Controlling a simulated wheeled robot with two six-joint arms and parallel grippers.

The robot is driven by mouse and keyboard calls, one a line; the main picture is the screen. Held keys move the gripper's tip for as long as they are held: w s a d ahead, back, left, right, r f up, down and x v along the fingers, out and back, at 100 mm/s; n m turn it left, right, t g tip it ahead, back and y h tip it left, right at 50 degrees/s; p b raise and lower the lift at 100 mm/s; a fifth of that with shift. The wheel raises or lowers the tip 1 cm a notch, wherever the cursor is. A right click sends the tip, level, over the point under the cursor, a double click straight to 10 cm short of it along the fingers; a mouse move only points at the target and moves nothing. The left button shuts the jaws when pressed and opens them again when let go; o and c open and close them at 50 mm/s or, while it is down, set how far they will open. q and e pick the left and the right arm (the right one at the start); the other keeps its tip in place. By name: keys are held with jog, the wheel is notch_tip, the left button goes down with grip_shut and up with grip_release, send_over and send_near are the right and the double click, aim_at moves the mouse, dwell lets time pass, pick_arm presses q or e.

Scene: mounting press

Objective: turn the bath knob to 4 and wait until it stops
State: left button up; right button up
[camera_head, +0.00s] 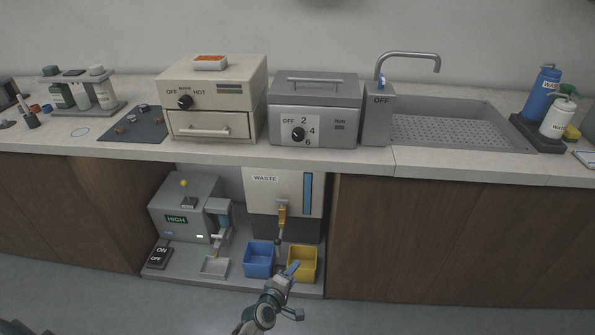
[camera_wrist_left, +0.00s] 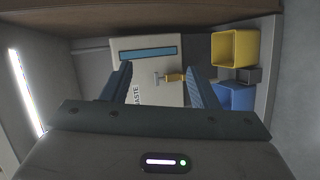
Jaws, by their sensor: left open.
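The bath (camera_head: 314,92) is a grey box with a lidded top and handle on the counter. Its black bath knob (camera_head: 298,135) sits on a white dial plate marked OFF, 2, 4 and 6. The mark the knob points to is too small to tell. A RUN label with a small dark panel is on the right of its front. My left gripper (camera_head: 286,270) is low in front of the lower shelf, well below the knob and apart from it. In the left wrist view my left gripper (camera_wrist_left: 159,70) is open and empty, facing the WASTE container (camera_wrist_left: 148,90).
On the lower shelf stand the WASTE container (camera_head: 265,205) with a brass tap, a blue bin (camera_head: 258,260), a yellow bin (camera_head: 302,262) and a grey HIGH machine (camera_head: 183,207). A cream oven (camera_head: 212,75) is left of the bath; a sink (camera_head: 455,128) is right. The counter edge overhangs the shelf.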

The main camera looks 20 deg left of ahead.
pick_arm(q)
jog(key=w+r+n+t+y+b, duration=0.1)
jog(key=w+r+n+t, duration=0.1)
jog(key=w+r+n, duration=0.35)
jog(key=w+r+n+t+y+b, duration=0.1)
jog(key=w+r+n+t, duration=0.1)
jog(key=r, duration=0.7)
jog(key=n+t+y+b, duration=0.3)
jog(key=n+t+y, duration=0.15)
jog(key=n, duration=0.95)
send_near(298, 137)
jog(key=shift+g, duration=0.45)
jog(key=x, duration=0.8)
jog(key=shift+s+r, duration=0.1)
jog(key=shift+r, duration=0.3)
jog(key=shift+w+a+r, duration=0.1)
jog(key=shift+w+r, duration=0.1)
jog(key=shift+w, duration=0.25)
pick_arm(e)
notch_tip(298, 137, up, 19)
jog(key=a+t, duration=0.1)
jog(key=a, duration=0.1)
jog(key=shift+s+a, duration=0.15)
jog(key=shift+s, duration=0.2)
pick_arm(q)
jog(key=c, duration=1)
